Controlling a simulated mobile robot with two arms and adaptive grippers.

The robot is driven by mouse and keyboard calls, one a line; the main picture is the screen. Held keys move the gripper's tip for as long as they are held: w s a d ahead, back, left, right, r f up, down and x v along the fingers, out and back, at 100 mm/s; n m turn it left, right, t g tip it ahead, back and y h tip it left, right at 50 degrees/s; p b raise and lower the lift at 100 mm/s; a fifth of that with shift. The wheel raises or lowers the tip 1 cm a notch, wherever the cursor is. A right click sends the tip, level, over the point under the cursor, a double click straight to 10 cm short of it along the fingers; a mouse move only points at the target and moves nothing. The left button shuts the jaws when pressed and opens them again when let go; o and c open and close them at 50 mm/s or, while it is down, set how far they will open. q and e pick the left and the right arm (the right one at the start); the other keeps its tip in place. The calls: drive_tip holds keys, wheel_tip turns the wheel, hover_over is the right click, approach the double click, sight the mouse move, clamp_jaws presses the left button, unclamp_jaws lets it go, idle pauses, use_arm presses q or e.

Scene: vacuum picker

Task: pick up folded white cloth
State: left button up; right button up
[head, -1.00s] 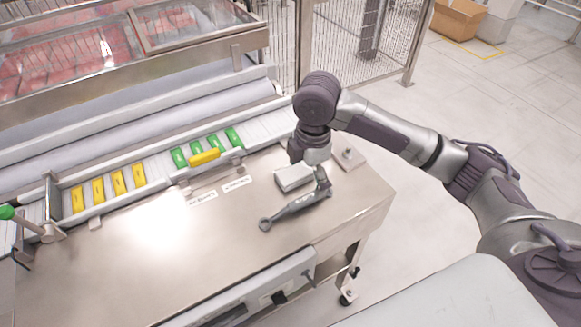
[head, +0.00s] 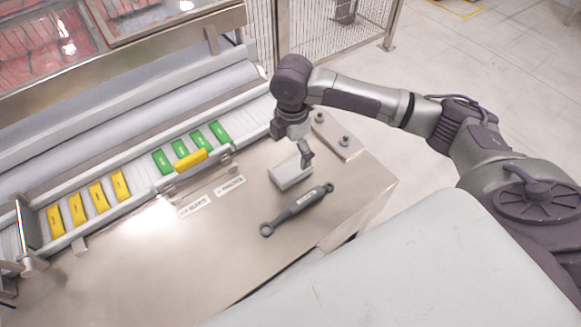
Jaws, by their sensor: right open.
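The folded white cloth (head: 288,174) is a small pale block lying flat on the steel table (head: 185,265), right of the middle of the head view. My right gripper (head: 305,156) is open and points down at the cloth's back right side. One finger shows clearly close to that edge; the other is hard to make out. I cannot tell whether the finger touches the cloth. My left gripper is not in view.
A grey wrench-like tool (head: 296,208) lies just in front of the cloth. A metal plate with knobs (head: 338,137) is behind right. Labels (head: 230,186) lie to the left. A conveyor (head: 140,168) with yellow and green packs runs behind.

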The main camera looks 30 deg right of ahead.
sight(293, 165)
drive_tip(key=shift+w+f, duration=0.1)
drive_tip(key=shift+f, duration=0.5)
drive_tip(key=f, duration=0.1)
drive_tip(key=f+p, duration=0.1)
drive_tip(key=f, duration=0.2)
drive_tip(key=shift+s+f, duration=0.2)
drive_tip(key=shift+s, duration=0.15)
drive_tip(key=shift+f, duration=0.2)
drive_tip(key=c, duration=1.1)
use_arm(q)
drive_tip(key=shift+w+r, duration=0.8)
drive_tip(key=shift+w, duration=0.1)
use_arm(e)
drive_tip(key=shift+c, duration=0.2)
drive_tip(key=shift+r, duration=0.1)
